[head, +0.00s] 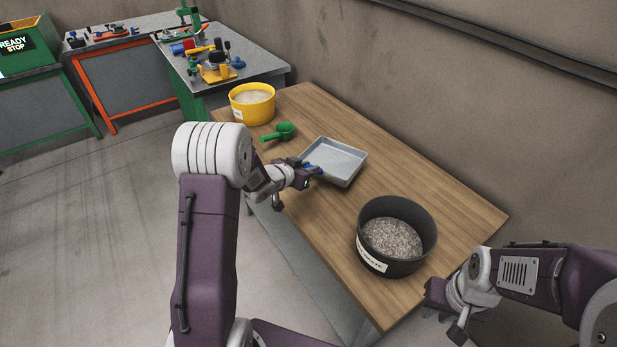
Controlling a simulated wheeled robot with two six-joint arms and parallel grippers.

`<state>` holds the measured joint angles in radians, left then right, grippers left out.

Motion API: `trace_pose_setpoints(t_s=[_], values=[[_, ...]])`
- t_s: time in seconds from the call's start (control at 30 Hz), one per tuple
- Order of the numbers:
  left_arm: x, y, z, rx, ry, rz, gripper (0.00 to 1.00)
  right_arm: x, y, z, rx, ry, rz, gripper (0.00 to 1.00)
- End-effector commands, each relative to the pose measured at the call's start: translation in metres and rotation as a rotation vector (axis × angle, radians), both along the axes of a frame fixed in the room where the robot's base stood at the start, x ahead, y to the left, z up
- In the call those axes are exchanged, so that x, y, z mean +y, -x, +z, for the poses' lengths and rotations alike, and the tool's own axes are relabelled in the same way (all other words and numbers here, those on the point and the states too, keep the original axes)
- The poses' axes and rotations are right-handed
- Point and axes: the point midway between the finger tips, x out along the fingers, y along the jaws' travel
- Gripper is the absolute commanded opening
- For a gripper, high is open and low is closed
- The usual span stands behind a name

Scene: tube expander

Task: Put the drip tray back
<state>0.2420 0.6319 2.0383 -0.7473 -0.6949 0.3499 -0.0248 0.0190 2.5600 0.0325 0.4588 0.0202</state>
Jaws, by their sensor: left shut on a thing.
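The drip tray (335,160) is a shallow, light grey rectangular tray at the middle of the wooden table. It looks empty. My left gripper (312,170) is shut on the tray's near left edge, where a bit of blue shows at the fingers. I cannot tell whether the tray rests on the table or is slightly raised. My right gripper (442,312) is off the near right edge of the table, away from the tray. Its fingers are too small and partly hidden to tell their state.
On the wooden table (440,194), a black bucket (375,260) of grey granules stands right of the tray. A green scoop (283,131) and a yellow bucket (252,104) are to its left. A wall runs behind. Benches with tools (215,68) stand at the back left.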

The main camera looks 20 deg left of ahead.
Motion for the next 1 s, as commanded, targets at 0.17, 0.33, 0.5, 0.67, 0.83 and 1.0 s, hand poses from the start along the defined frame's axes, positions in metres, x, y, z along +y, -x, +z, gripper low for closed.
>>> trace_pose_setpoints(t_s=[0.17,0.33,0.5,0.67,0.83,1.0], values=[[0.000,0.000,-0.027,0.000,0.002,0.001,0.00,0.000,0.000,-0.007,0.000,0.000,0.000,0.23],[0.000,-0.001,-0.038,-0.003,0.000,0.001,0.00,0.000,0.000,-0.008,0.000,0.000,0.000,0.23],[0.000,-0.001,-0.039,-0.003,0.000,0.001,0.00,0.000,0.000,-0.008,0.000,0.000,0.000,0.23],[0.000,0.000,-0.041,0.001,-0.001,0.001,0.44,0.000,0.000,-0.009,0.000,0.000,0.000,0.23],[0.000,0.000,-0.041,0.001,-0.001,0.001,0.44,0.000,0.000,-0.009,0.000,0.000,0.000,0.23],[0.000,0.001,-0.037,0.001,-0.001,0.002,0.44,0.000,0.000,-0.006,0.000,0.000,0.000,0.23]])
